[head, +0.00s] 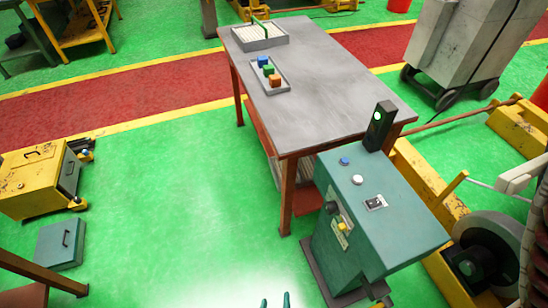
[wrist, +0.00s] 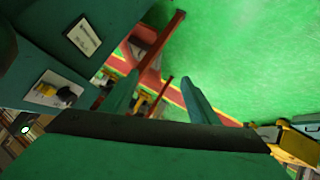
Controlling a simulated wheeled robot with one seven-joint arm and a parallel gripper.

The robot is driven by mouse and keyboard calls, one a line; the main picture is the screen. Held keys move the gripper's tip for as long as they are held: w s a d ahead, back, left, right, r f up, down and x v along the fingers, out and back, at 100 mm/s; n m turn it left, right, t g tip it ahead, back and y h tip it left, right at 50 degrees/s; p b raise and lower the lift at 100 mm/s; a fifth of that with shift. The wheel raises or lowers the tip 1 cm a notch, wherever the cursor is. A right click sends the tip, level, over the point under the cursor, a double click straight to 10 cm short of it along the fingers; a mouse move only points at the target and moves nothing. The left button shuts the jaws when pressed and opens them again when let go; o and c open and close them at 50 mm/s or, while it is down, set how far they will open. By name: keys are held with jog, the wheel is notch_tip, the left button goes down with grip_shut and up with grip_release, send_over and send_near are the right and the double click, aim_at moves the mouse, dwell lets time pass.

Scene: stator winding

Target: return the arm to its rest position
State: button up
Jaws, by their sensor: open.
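My gripper (head: 275,299) shows at the bottom edge of the head view, only its two fingertips in sight. The fingers are apart with nothing between them. In the wrist view my gripper (wrist: 160,90) has its two green fingers spread and empty, over the green floor. The rest of my arm is out of the head view. The green control cabinet (head: 365,235) stands to the right of my gripper, apart from it in the head view. The cabinet (wrist: 60,45) fills the upper left of the wrist view.
A yellow cart (head: 28,180) and a green box (head: 58,250) stand at left. Green floor (head: 190,190) between is clear. Machinery is at right.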

jog(key=s+r+m+t, duration=0.2)
jog(key=s+r, duration=0.2)
jog(key=r, duration=0.6)
jog(key=s+r+m+t+y, duration=0.1)
jog(key=s+r, duration=0.3)
jog(key=r, duration=0.7)
jog(key=shift+a+r+m+t+y, duration=0.15)
jog(key=shift+r+m+t+y, duration=0.15)
jog(key=shift+m+t, duration=0.55)
jog(key=shift+f, duration=0.1)
jog(key=c, duration=0.6)
